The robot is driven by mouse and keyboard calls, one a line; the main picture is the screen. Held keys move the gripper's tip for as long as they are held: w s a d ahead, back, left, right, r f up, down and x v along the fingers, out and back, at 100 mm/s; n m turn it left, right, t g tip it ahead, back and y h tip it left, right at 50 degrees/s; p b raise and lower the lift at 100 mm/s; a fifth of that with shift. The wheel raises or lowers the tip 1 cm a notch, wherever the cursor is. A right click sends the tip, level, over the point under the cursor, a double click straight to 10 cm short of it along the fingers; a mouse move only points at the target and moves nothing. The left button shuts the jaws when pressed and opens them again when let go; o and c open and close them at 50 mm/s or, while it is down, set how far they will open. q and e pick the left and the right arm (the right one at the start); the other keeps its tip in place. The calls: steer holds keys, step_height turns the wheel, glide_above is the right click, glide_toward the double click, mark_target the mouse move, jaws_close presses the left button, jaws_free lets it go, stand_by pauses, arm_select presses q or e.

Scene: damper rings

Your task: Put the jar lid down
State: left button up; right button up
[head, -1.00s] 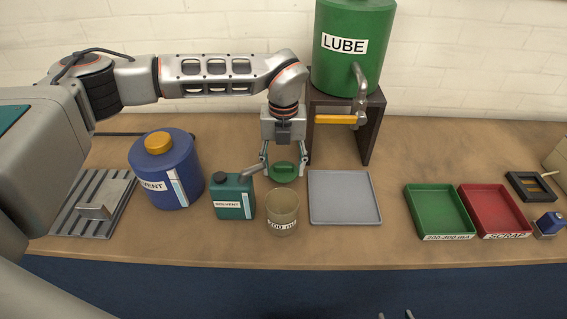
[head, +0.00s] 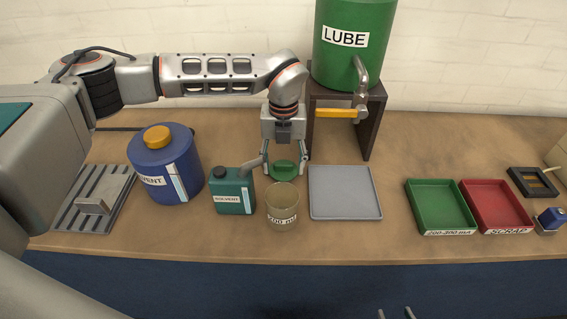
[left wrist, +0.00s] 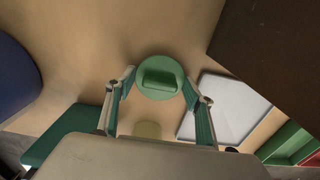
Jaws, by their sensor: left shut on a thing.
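The green jar lid (head: 284,171) is a round disc with a raised grip bar. It also shows in the left wrist view (left wrist: 160,78), between the fingertips. My left gripper (head: 284,168) points down and is shut on the lid, just behind the 200 ml jar (head: 282,207) in the head view. The lid is low over the bench; I cannot tell whether it touches the top.
The teal solvent can (head: 233,192) stands left of the jar, and the blue solvent drum (head: 165,170) further left. A grey tray (head: 345,214) lies right of the jar. The lube tank's stand (head: 371,125) is behind. Green (head: 441,228) and red (head: 496,228) bins stand right.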

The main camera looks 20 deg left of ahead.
arm_select(q)
steer(key=shift+f, duration=0.25)
steer(key=o, duration=0.9)
step_height(320, 180, up, 12)
steer(key=shift+c, duration=0.4)
jaws_close()
stand_by(0.9)
stand_by(0.4)
